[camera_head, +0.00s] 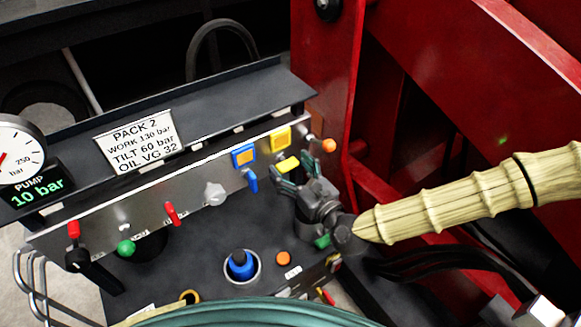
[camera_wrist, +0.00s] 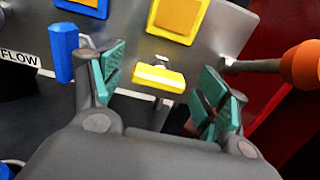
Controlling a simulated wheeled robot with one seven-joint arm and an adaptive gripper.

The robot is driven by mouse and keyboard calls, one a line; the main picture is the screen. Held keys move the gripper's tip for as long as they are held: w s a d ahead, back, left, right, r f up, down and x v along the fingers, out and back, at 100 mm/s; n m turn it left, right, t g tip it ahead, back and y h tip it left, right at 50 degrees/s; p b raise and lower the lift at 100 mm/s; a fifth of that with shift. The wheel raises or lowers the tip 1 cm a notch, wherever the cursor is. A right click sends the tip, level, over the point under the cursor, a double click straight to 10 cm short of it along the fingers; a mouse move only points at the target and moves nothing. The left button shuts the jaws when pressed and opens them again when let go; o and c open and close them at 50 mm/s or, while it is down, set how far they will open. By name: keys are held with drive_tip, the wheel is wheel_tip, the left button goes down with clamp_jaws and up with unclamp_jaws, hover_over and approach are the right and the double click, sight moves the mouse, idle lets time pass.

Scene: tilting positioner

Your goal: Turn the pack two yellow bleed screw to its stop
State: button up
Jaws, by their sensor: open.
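The yellow bleed screw (camera_head: 287,164) is a short yellow bar handle on the grey panel of pack 2, below a yellow square plate (camera_head: 280,138). In the wrist view the yellow screw (camera_wrist: 158,78) lies nearly level, slightly tilted, between my fingers and a little beyond them. My gripper (camera_head: 300,172) is open in front of it, with teal finger pads. In the wrist view my gripper (camera_wrist: 160,88) has one pad on each side of the screw, with gaps on both sides. No touch shows.
A blue handle (camera_wrist: 62,52) stands close left of my left finger. An orange knob (camera_wrist: 302,64) on a stem is close to the right finger. The PACK 2 sign (camera_head: 138,140) and gauge (camera_head: 15,150) are left. Red steelwork (camera_head: 325,70) rises behind on the right.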

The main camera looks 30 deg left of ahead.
drive_tip(key=shift+w+a, duration=0.1)
drive_tip(key=shift+a, duration=0.05)
drive_tip(key=c, duration=1)
